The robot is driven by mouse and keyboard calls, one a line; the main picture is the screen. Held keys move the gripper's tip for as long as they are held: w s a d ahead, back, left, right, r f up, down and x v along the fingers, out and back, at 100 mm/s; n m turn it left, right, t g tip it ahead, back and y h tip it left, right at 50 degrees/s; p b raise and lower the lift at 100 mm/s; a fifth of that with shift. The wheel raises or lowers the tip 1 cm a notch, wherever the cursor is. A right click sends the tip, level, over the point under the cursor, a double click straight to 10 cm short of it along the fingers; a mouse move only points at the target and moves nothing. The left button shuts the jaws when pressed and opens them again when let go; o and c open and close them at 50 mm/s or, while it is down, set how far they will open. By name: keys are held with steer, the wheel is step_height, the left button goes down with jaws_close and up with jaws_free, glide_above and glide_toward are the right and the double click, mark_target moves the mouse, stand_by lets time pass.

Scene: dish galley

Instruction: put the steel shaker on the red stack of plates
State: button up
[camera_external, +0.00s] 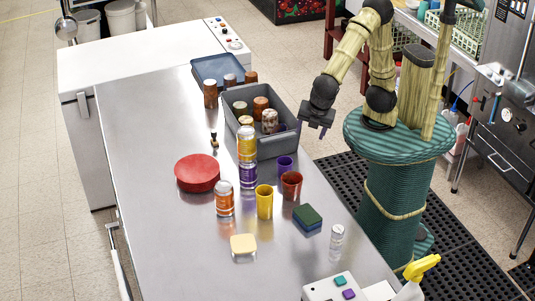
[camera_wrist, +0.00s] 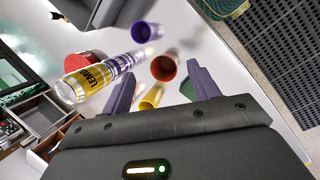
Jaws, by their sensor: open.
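The red stack of plates (camera_external: 197,173) is a low round pile on the left half of the counter. In the wrist view the stack (camera_wrist: 73,62) is partly hidden behind a yellow can. My gripper (camera_external: 320,130) is open and empty, raised by the counter's right side, right of the grey crate and apart from both shaker and stack. Its two fingers (camera_wrist: 160,88) are spread in the wrist view.
A yellow can (camera_external: 247,145) stands on a purple can (camera_external: 248,176) right of the plates. An orange can (camera_external: 224,199), yellow cup (camera_external: 265,203), red cup (camera_external: 291,185) and purple cup (camera_external: 285,166) stand nearby.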

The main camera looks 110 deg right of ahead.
steer(key=w+a+n+t+h+b, duration=0.1)
steer(key=a+n+t+h+b, duration=0.4)
steer(key=a+n, duration=1.05)
steer(key=s+a+r+n+t+h+b, duration=0.1)
steer(key=s+a+t, duration=0.45)
steer(key=a, duration=0.45)
steer(key=s+a+r+n+t+b, duration=0.15)
steer(key=s+a+t, duration=0.25)
steer(key=s+a, duration=0.5)
step_height(320, 180, down, 23)
steer(key=w+a+p, duration=0.1)
steer(key=a, duration=0.1)
steer(key=shift+w+f, duration=0.15)
steer(key=shift+w, duration=0.05)
steer(key=p, duration=0.3)
glide_toward(337, 237)
steer(key=w+d, duration=0.1)
steer(key=d, duration=0.1)
steer(key=w+d, duration=0.1)
steer(key=d, duration=0.1)
steer(key=shift+w, duration=0.2)
steer(key=shift+w+d+f, duration=0.15)
steer(key=shift+w+d, duration=0.05)
steer(key=shift+w, duration=0.1)
